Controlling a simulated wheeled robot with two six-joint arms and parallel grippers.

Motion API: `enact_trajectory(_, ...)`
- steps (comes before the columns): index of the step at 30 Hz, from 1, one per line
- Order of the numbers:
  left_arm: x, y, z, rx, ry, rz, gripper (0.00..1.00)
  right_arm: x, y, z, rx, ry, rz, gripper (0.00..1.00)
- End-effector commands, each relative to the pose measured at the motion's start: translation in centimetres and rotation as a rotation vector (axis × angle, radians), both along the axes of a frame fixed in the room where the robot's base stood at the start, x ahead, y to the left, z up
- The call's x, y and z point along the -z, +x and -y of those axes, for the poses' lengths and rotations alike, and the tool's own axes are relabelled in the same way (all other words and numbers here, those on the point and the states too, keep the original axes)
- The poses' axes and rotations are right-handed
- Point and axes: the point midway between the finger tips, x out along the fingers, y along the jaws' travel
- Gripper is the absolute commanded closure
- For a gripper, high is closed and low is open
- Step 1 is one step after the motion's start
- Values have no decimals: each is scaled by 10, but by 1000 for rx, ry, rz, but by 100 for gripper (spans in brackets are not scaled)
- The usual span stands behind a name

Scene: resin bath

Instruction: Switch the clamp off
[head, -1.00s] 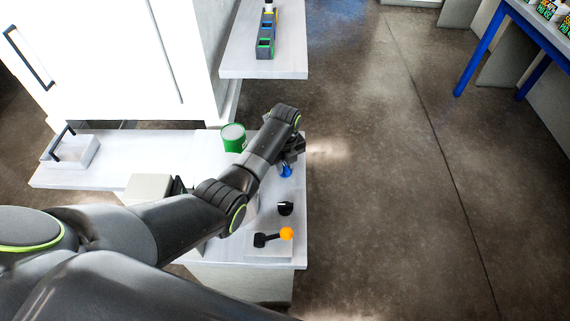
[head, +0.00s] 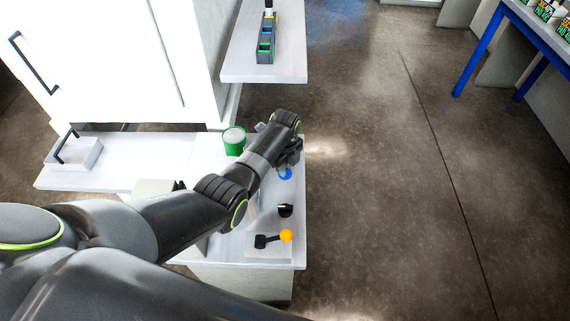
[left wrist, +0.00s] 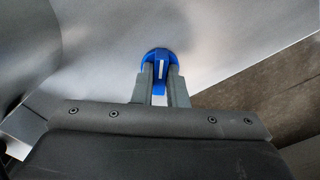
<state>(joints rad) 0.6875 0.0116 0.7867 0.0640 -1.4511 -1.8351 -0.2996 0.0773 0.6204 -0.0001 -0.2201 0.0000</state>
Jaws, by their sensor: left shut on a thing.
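A blue knob (head: 285,174) sits on the white bench near its right edge. In the left wrist view the blue knob (left wrist: 158,62) has a white mark on its grip, which lies between the two fingers. My left gripper (head: 288,163) reaches over the bench and is shut on this knob; its fingers (left wrist: 160,88) stand on both sides of the grip. Nearer to me on the bench are a black knob (head: 285,210) and a black lever with an orange ball (head: 286,236). No label shows which control is the clamp's. My right gripper is not in view.
A green can (head: 234,141) stands just left of my left wrist. A white box with a dark handle (head: 75,153) is on the left. A shelf (head: 290,66) with a slotted block is at the back. Open floor lies to the right.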

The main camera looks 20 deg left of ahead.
Motion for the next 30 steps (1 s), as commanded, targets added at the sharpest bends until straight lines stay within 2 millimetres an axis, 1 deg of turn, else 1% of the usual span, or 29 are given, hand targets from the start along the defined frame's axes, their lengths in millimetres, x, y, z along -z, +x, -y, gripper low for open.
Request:
enact_trajectory(1,-3,0,0,-43,1,-2,100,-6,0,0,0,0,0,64)
enact_trajectory(6,-3,0,0,-205,1,-1,100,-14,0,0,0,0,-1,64)
enact_trajectory(18,-1,0,0,-531,0,0,100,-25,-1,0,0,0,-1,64)
enact_trajectory(24,-1,0,0,-633,0,0,100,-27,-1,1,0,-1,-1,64)
enact_trajectory(30,-1,1,0,-687,0,1,100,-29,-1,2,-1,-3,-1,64)
